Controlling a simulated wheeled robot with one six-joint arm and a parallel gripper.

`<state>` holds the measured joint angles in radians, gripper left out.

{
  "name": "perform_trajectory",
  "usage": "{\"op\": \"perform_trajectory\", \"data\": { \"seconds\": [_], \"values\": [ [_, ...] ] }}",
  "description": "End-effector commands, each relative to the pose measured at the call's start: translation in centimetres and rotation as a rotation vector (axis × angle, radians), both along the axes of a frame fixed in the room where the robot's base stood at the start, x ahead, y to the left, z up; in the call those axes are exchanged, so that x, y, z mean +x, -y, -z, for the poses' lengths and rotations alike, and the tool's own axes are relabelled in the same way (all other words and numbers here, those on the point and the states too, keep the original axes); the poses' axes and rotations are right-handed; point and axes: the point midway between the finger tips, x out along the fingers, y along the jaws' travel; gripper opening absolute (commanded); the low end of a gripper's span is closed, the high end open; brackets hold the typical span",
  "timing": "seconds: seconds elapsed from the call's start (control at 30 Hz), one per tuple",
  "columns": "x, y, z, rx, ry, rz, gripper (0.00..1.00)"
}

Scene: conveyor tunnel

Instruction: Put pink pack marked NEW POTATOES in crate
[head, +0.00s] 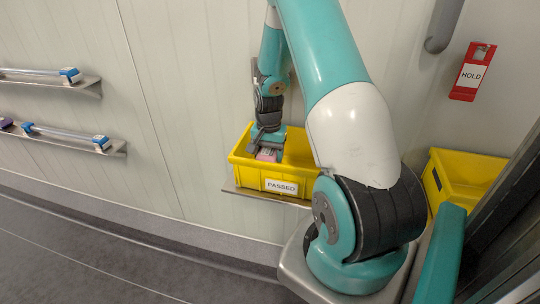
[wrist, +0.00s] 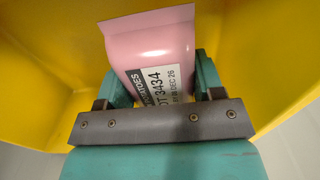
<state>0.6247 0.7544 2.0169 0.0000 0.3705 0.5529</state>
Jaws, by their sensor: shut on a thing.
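The pink pack (wrist: 150,45) is between the fingers of my gripper (wrist: 155,90) in the wrist view. Its white label is partly hidden by the gripper; part of a dark name band, "3434" and a date show. The pack also shows in the head view (head: 267,155). My gripper (head: 268,150) is shut on it, inside the yellow crate (head: 250,178) labelled PASSED. The crate's yellow walls (wrist: 280,60) surround the pack in the wrist view. I cannot tell whether the pack touches the crate floor.
The crate stands on a metal wall shelf (head: 235,188). A second yellow crate (head: 470,165) is at the right, below a red HOLD sign (head: 472,75). Two shelves on the left wall hold blue-ended items (head: 70,74) and a purple item (head: 5,123). The left floor is clear.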

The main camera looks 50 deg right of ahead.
Motion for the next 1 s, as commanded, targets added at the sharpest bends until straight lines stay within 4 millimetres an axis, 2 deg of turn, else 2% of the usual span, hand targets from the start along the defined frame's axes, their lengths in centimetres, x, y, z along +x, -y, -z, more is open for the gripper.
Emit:
{"op": "perform_trajectory", "data": {
  "seconds": [0.13,0.87,0.9,1.0],
  "values": [
    [0.0,0.0,1.2,-0.001,0.0,0.001,0.19],
    [0.0,0.0,2.5,-0.001,0.0,0.001,0.19],
    [0.0,0.0,2.5,-0.001,0.0,0.001,0.66],
    [0.0,0.0,2.6,0.0,-0.001,0.001,0.87]
  ]
}}
